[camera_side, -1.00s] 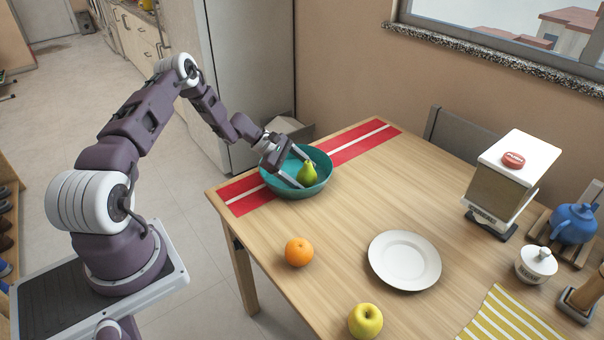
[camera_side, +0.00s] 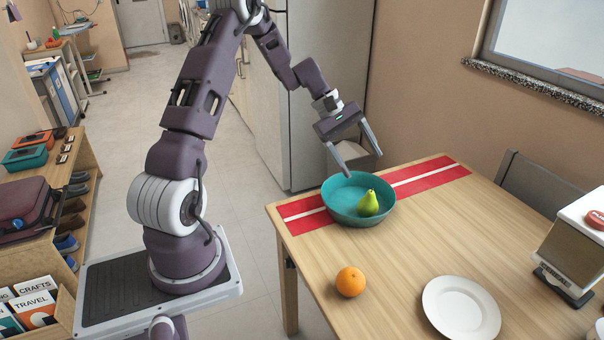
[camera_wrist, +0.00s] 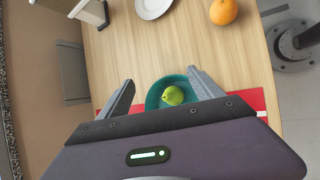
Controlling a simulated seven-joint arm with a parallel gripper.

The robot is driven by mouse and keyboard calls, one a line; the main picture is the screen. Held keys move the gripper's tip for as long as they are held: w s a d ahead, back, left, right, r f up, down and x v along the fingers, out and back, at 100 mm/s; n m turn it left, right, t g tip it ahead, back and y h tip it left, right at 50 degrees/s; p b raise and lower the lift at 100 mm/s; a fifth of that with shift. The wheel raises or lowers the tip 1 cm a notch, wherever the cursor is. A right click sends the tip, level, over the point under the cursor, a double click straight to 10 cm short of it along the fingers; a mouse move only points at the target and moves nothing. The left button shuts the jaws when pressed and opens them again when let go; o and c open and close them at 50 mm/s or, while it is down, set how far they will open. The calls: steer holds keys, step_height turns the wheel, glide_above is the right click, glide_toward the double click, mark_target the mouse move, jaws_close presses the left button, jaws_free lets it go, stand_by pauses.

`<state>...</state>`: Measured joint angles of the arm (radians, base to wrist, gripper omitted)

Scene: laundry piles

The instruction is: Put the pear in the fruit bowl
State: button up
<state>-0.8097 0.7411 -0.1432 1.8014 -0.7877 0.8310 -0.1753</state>
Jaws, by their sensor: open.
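A green pear (camera_side: 369,203) rests inside the teal fruit bowl (camera_side: 345,214), towards its right side. The bowl stands on a red and white runner near the table's far left corner. My gripper (camera_side: 362,164) is open and empty, with its fingers above the bowl and apart from the pear. In the wrist view the pear (camera_wrist: 173,95) lies in the bowl (camera_wrist: 153,98), showing between my two spread fingers (camera_wrist: 163,82). Part of the bowl is hidden by my gripper in that view.
An orange (camera_side: 350,282) and a white plate (camera_side: 461,308) lie on the wooden table (camera_side: 420,240). The red and white runner (camera_side: 430,175) lies along the table's far edge. A white-topped dispenser (camera_side: 575,240) stands at the right. The table between bowl and plate is clear.

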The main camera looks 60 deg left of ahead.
steer(key=s+d+r+m+g+y, duration=0.1)
steer(key=s+d+r+m, duration=0.2)
steer(key=d+r, duration=0.3)
steer(key=s+d+r+m+y, duration=0.1)
steer(key=s+d+r+m, duration=0.3)
steer(key=d+r, duration=0.15)
steer(key=s+d+r+m+t+y, duration=0.1)
steer(key=s+m, duration=0.4)
steer(key=s, duration=0.5)
steer(key=s+d+r+m+t+y, duration=0.1)
steer(key=s+d+r+m+y, duration=0.2)
steer(key=s, duration=0.8)
steer(key=d+m, duration=0.2)
steer(key=d, duration=0.1)
steer(key=shift+s+d+r, duration=0.2)
steer(key=shift+s+d, duration=0.05)
steer(key=shift+s, duration=0.05)
